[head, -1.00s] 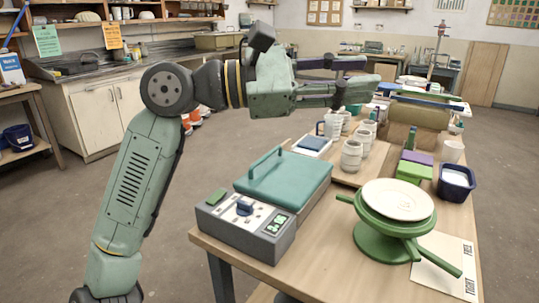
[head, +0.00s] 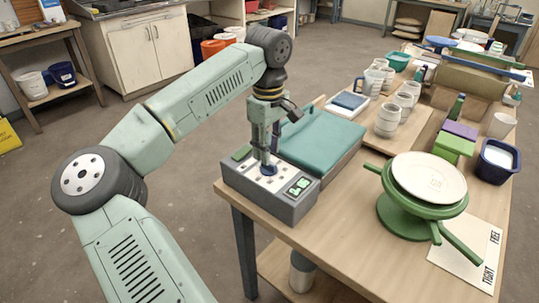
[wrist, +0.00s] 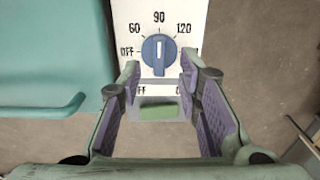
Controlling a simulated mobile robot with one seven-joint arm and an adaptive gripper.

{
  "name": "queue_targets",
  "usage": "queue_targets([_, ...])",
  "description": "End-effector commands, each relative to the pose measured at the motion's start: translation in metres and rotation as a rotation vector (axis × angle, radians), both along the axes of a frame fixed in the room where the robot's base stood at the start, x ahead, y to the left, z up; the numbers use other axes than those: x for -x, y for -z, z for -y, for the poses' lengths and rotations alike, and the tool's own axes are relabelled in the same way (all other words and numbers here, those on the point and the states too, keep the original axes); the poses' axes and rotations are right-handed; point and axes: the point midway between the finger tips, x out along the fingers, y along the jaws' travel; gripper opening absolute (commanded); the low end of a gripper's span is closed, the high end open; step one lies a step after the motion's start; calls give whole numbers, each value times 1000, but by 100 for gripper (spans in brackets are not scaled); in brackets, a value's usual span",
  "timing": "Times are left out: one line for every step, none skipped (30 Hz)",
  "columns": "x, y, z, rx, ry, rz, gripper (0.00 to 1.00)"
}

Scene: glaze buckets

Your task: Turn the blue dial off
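The blue dial (wrist: 159,56) sits on a white panel marked OFF at left, then 60, 90 and 120; a label at right is partly hidden. Its white line points straight up, at 90. In the head view the dial (head: 269,171) is on top of the grey control box (head: 300,207), partly hidden by my gripper. My gripper (head: 264,157) points down over the panel. In the wrist view my gripper (wrist: 159,76) is open, its purple-padded fingers apart with the tips on either side of the dial's lower part. I cannot tell if they touch it.
A teal lidded press (head: 322,138) adjoins the box, on the left in the wrist view. A green stand with a white plate (head: 430,177) is at right. Several mugs (head: 388,120) stand behind. A green display (head: 298,187) is on the box.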

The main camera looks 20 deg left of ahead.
Motion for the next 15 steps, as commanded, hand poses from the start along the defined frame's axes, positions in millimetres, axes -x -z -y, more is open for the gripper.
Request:
queue_targets([1, 7, 0, 2, 1, -2, 32])
queue_targets([1, 12, 1, 3, 1, -1, 32])
queue_targets([1, 18, 1, 3, 0, -1, 32])
queue_targets([1, 21, 0, 2, 0, -1, 32])
queue_targets([0, 25, 0, 1, 0, 0, 32])
queue_targets([0, 29, 0, 2, 0, -1, 32])
queue_targets([0, 31, 0, 2, 0, 0, 32])
queue_targets([0, 34, 1, 2, 0, 0, 32])
queue_targets([0, 36, 1, 1, 0, 1, 32])
queue_targets([0, 37, 1, 2, 0, 2, 32])
queue_targets([0, 38, 1, 2, 0, 2, 32])
queue_targets([0, 39, 1, 1, 0, 2, 32])
queue_targets([0, 39, 1, 1, 0, 2, 32])
queue_targets([0, 39, 1, 1, 0, 2, 32])
queue_targets([0, 39, 1, 1, 0, 2, 32])
